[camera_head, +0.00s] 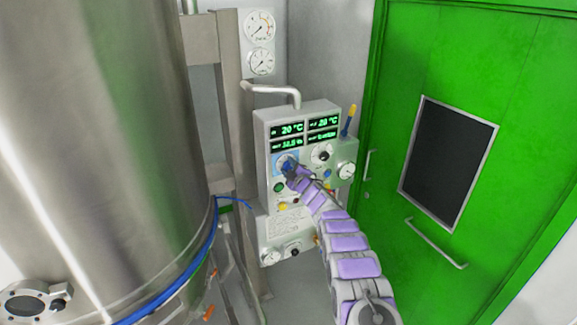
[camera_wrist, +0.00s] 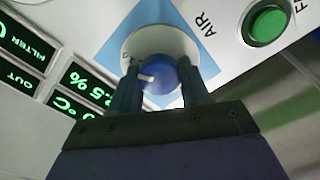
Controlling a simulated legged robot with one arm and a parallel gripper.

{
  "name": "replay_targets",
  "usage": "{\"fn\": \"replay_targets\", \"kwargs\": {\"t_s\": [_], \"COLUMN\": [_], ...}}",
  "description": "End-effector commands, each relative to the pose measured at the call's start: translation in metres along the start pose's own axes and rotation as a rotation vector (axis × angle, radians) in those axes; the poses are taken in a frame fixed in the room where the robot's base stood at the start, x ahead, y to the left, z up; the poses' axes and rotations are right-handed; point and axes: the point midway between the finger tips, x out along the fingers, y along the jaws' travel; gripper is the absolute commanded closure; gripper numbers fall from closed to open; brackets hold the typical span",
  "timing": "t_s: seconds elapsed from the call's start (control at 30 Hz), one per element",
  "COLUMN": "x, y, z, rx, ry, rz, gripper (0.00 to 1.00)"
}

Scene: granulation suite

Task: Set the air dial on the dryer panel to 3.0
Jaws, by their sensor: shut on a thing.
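The dryer panel (camera_head: 262,130) is a pale box on a post, with green displays on its upper face. The air dial (camera_wrist: 163,72) is a blue round knob with a white pointer mark, on a white disc (camera_wrist: 133,44) over a light blue patch labelled AIR. My gripper (camera_wrist: 165,88) is shut on the air dial, one finger on each side. In the head view my gripper (camera_head: 291,172) reaches the dial at the panel's left and covers most of it. The scale numbers are mostly hidden, and I cannot read the setting.
A green button (camera_wrist: 269,24) sits beside the AIR label. A second dial (camera_head: 322,153) is to the right on the panel. A large steel vessel (camera_head: 110,130) stands left, a green door (camera_head: 480,80) right. A bent pipe (camera_head: 270,89) runs above the panel.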

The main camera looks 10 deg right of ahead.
Motion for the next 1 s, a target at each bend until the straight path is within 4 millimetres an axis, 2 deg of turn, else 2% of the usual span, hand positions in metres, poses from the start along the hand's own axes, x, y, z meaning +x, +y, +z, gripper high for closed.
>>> {"fn": "replay_targets", "kwargs": {"t_s": [0.53, 0.57, 0.8, 1.0], "x": [-0.0009, -0.0009, -0.0009, -0.0013], "y": [-0.0054, -0.0054, -0.0029, -0.0009], "z": [0.0047, 0.0047, 0.0024, 0.0007], "rx": [0.030, 0.030, 0.027, 0.027], "ry": [-0.008, -0.008, -0.004, -0.002], "rz": [-0.007, -0.007, -0.004, -0.002], "gripper": [0.84, 0.53, 0.30, 0.28]}}
